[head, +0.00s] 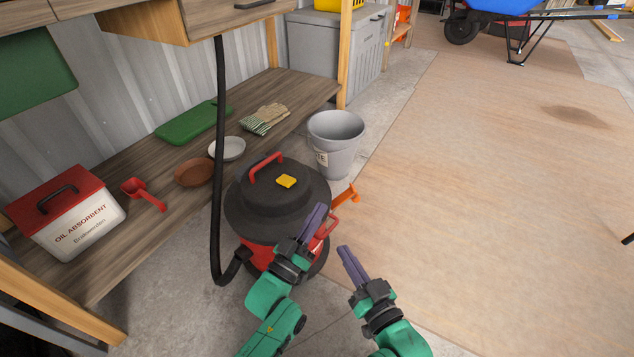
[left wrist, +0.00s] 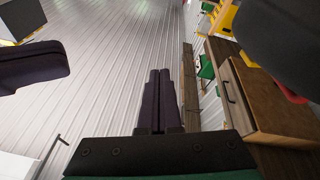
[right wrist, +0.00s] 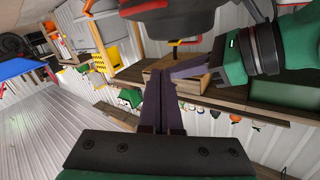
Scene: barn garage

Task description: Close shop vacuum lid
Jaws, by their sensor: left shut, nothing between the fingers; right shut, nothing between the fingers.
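The shop vacuum has a round black lid (head: 258,208) with a red handle and a yellow switch, above a red drum (head: 255,258). An orange latch (head: 347,194) sticks out at the lid's right side. I cannot tell whether the lid sits fully flush. My left gripper (head: 315,215) is shut and empty at the vacuum's near right side, by a red side handle (head: 331,224); contact is unclear. My right gripper (head: 345,252) is shut and empty, lower and to the right, apart from the vacuum. Shut fingers also show in the left wrist view (left wrist: 157,75) and right wrist view (right wrist: 160,75).
A black hose (head: 219,130) hangs left of the vacuum. A grey bucket (head: 336,135) stands behind it. The wooden bench (head: 165,215) on the left holds an oil absorbent box (head: 75,230), a red scoop (head: 143,192), bowls and gloves (head: 265,118).

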